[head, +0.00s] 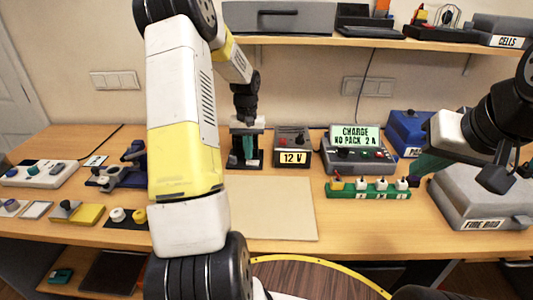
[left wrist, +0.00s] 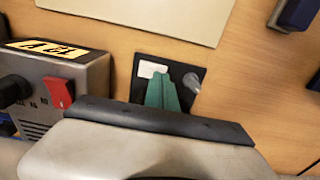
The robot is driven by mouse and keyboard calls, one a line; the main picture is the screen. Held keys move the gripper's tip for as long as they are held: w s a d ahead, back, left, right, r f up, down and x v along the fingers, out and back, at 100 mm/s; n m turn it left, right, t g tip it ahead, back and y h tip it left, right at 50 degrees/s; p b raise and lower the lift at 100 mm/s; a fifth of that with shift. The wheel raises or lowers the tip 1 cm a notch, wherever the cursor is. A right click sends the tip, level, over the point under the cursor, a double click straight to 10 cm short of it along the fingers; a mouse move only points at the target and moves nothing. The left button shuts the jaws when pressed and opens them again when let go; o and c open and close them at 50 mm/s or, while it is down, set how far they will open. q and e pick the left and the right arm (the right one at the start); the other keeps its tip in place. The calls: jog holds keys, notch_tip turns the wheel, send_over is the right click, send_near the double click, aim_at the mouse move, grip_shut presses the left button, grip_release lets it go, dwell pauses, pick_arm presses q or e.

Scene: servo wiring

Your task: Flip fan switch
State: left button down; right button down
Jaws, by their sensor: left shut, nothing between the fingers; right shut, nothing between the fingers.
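A small black switch plate (left wrist: 144,88) with a white label (left wrist: 152,70) and a grey toggle lever (left wrist: 192,84) lies on the bench in the left wrist view. The label cannot be read. My left gripper (head: 248,158) is shut and empty, pointing down at the plate beside the 12 V box. In the left wrist view its green fingertips (left wrist: 164,84) are over the plate, just left of the lever. Whether they touch the lever or plate cannot be told. My right gripper (head: 421,172) is shut and empty at the right, near the end of the green strip.
The 12 V box (head: 292,146) with a red rocker switch (left wrist: 58,92) stands close beside the plate. A charger (head: 357,158) and green strip (head: 369,190) are further right. A bare tan mat (head: 275,215) lies in front. A shelf (head: 340,42) hangs above.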

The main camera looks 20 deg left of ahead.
aim_at(250, 162)
pick_arm(q)
jog(key=shift+f, duration=0.85)
dwell(0.3)
jog(key=shift+r, duration=3.5)
jog(key=s+d+r+m+t, duration=0.1)
jog(key=s+d+r, duration=0.35)
jog(key=r, duration=0.25)
jog(key=s+d+r+m+t, duration=0.1)
jog(key=s+d+r+t, duration=0.15)
jog(key=s+r, duration=0.4)
jog(key=s+d+r+t+h, duration=0.1)
jog(key=s+d+r, duration=0.1)
jog(key=s, duration=0.6)
jog(key=s+d+r+m+t+h, duration=0.1)
jog(key=s+d, duration=0.4)
jog(key=s, duration=0.2)
jog(key=shift+s+d+r+m+t, duration=0.25)
jog(key=shift+s+r+m+t, duration=0.05)
jog(key=shift+s+r+t, duration=0.1)
